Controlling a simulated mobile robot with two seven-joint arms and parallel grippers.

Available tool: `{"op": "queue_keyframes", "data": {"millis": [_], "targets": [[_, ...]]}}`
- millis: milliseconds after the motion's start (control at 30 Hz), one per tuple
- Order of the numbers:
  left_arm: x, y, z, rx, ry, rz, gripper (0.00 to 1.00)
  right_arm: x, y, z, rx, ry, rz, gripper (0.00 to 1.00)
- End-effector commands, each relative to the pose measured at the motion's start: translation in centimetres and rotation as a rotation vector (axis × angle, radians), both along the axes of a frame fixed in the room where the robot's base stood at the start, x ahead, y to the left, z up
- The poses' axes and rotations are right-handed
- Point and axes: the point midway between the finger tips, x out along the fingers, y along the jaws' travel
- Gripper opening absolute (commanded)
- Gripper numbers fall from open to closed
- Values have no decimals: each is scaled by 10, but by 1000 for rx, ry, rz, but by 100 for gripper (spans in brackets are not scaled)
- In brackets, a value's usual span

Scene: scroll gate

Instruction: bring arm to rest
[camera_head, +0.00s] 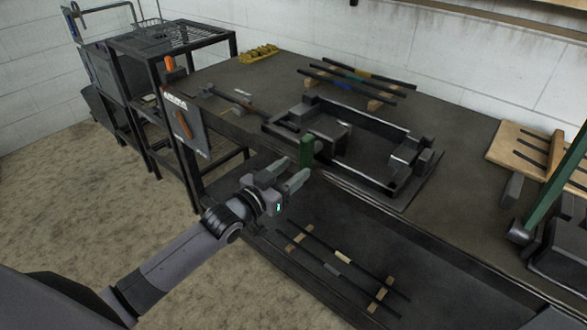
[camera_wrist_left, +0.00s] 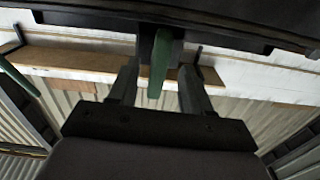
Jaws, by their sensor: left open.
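My left gripper (camera_head: 289,180) is open and empty in the head view, held in front of the workbench's front edge. Its fingers point toward a green handle (camera_head: 306,152) on the near side of a black frame fixture (camera_head: 352,107). In the left wrist view the two fingers (camera_wrist_left: 157,88) are apart, and the green handle (camera_wrist_left: 161,62) appears between or just beyond them. I cannot tell whether they touch it. My right gripper is not in view.
The workbench (camera_head: 455,135) carries rods on wooden blocks (camera_head: 375,82) and a yellow part (camera_head: 258,53). More rods (camera_head: 325,262) lie on the lower shelf. A black rack (camera_head: 170,42) stands at left. A wooden slotted board (camera_head: 527,150) is at right. Floor at lower left is clear.

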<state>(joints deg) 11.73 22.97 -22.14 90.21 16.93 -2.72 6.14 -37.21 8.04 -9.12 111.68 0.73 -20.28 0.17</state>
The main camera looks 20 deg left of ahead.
Motion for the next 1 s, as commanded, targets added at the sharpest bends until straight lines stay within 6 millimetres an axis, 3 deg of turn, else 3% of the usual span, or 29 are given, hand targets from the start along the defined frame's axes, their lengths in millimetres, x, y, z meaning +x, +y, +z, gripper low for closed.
{"op": "queue_keyframes", "data": {"millis": [333, 467, 667, 800, 1000], "targets": [[-1, 0, -1, 0, 2, 0, 49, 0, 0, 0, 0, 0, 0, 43], [-13, -4, -17, 1, 36, 2, 49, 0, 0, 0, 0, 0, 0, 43], [-73, -14, -77, 15, 182, 23, 49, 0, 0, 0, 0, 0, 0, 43], [-126, -16, -118, 37, 303, 52, 49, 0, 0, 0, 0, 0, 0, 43], [-205, -11, -162, 79, 475, 102, 49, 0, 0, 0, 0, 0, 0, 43]]}}
